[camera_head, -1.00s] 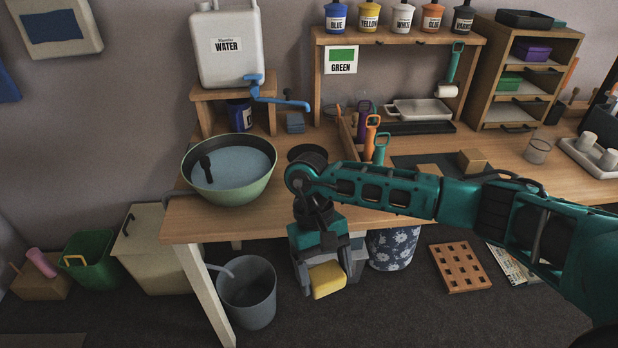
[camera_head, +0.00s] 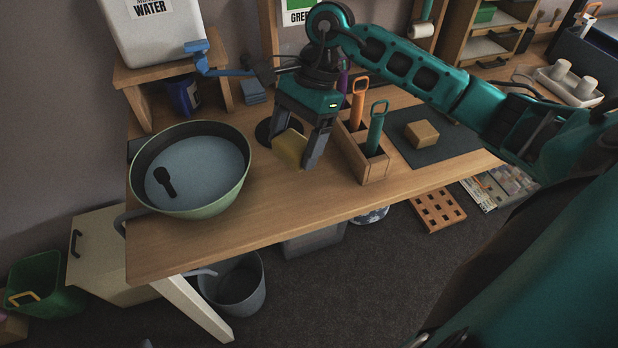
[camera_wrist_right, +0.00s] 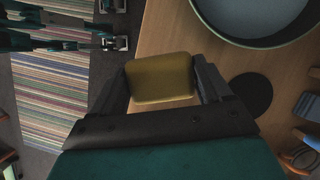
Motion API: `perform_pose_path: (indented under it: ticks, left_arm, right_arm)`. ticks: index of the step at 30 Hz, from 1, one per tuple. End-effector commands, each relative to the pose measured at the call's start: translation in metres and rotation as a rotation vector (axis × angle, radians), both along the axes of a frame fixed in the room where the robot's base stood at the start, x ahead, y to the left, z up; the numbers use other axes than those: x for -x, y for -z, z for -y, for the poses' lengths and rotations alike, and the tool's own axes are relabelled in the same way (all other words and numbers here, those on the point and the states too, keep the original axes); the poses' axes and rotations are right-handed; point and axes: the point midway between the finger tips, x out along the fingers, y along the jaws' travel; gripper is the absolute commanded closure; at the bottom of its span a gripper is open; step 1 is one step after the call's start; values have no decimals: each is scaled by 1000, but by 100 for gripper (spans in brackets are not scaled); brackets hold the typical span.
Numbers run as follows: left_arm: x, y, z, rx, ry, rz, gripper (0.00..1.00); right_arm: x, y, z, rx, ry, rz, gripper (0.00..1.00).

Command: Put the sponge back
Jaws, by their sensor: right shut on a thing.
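The yellow sponge (camera_head: 289,147) is held between the fingers of my right gripper (camera_head: 301,148), above the wooden table between the green bowl and the wooden tool holder. It also shows in the right wrist view (camera_wrist_right: 160,78), between the two dark fingers, over the table edge. A round dark disc (camera_head: 267,131) lies on the table behind and left of the sponge, partly hidden; it shows uncovered in the wrist view (camera_wrist_right: 251,94). I cannot tell how high the sponge is above the table. My left gripper is not identifiable in the head view.
The green bowl (camera_head: 236,190) of water, with a dark object in it, stands left on the table (camera_head: 290,205). The wooden holder (camera_head: 372,170) with orange and teal-handled tools stands close right. A blue tap (camera_head: 205,62) and blue block (camera_head: 253,91) are behind. The table's front is clear.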

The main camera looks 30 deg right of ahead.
Motion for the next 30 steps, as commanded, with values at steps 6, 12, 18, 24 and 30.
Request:
perform_pose_path:
  ticks: [6,12,18,24,30]
  left_arm:
    - [3,4,0,0,0,-6,57]
    - [3,5,0,0,1,-7,57]
    - [3,6,0,0,1,-7,57]
    - [3,11,1,1,1,-6,57]
    - [1,14,1,1,0,-3,57]
  right_arm:
    - [-5,-43,21,0,464,5,51]
    - [-5,-68,33,0,729,1,51]
    - [-4,-66,36,1,816,-6,51]
    - [-3,-17,36,2,819,-13,51]
    - [-4,36,36,1,819,-12,51]
